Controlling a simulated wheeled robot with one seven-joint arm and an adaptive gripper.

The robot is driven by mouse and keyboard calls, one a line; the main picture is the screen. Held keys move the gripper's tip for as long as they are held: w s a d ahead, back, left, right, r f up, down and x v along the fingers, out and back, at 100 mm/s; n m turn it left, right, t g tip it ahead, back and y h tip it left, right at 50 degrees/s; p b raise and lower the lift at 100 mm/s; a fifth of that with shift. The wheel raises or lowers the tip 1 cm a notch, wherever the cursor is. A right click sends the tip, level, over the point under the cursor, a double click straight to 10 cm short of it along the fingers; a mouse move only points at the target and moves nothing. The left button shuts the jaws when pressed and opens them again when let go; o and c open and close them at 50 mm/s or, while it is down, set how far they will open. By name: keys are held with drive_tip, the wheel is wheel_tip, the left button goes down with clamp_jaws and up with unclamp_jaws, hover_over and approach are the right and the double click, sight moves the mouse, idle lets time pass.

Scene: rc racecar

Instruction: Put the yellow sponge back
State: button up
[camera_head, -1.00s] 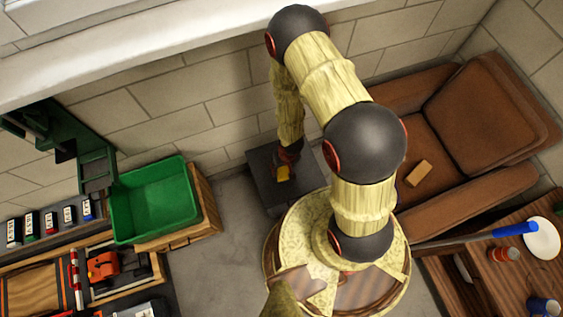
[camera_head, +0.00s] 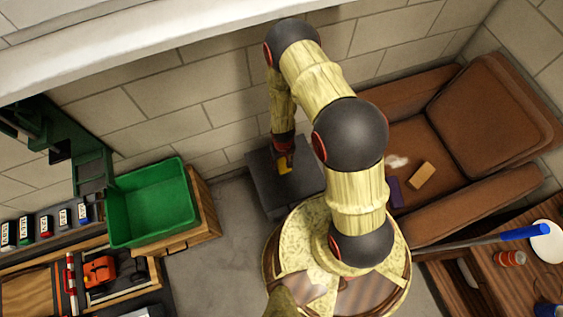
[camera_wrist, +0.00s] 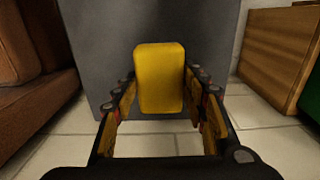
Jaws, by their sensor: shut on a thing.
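The yellow sponge (camera_wrist: 159,78) stands upright between the fingers of my gripper (camera_wrist: 161,84) in the wrist view. The gripper is shut on it, with one finger along each side. In the head view the sponge (camera_head: 285,163) is a small yellow patch below my gripper (camera_head: 284,157), over the dark grey box (camera_head: 262,185) by the wall. The grey face of the box (camera_wrist: 105,35) fills the background behind the sponge in the wrist view. I cannot tell whether the sponge touches the box.
A green bin (camera_head: 150,203) on a wooden crate (camera_head: 207,215) stands left of the box. Floor shows between crate and box.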

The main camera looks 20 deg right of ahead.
sight(282, 159)
drive_tip(key=w+f, duration=0.2)
drive_tip(key=w+f+b, duration=0.1)
drive_tip(key=shift+d+f, duration=0.35)
drive_tip(key=shift+f, duration=0.05)
drive_tip(key=f+b, duration=0.1)
drive_tip(key=f, duration=0.2)
drive_tip(key=shift+w+f+b, duration=0.2)
drive_tip(key=shift+f+b, duration=0.1)
drive_tip(key=shift+b, duration=0.05)
drive_tip(key=shift+c, duration=0.4)
drive_tip(key=o, duration=1)
drive_tip(key=shift+o, duration=0.5)
drive_tip(key=shift+r, duration=0.1)
wheel_tip(282, 159, up, 12)
drive_tip(key=p, duration=0.3)
drive_tip(key=shift+p, duration=0.4)
drive_tip(key=shift+s, duration=0.1)
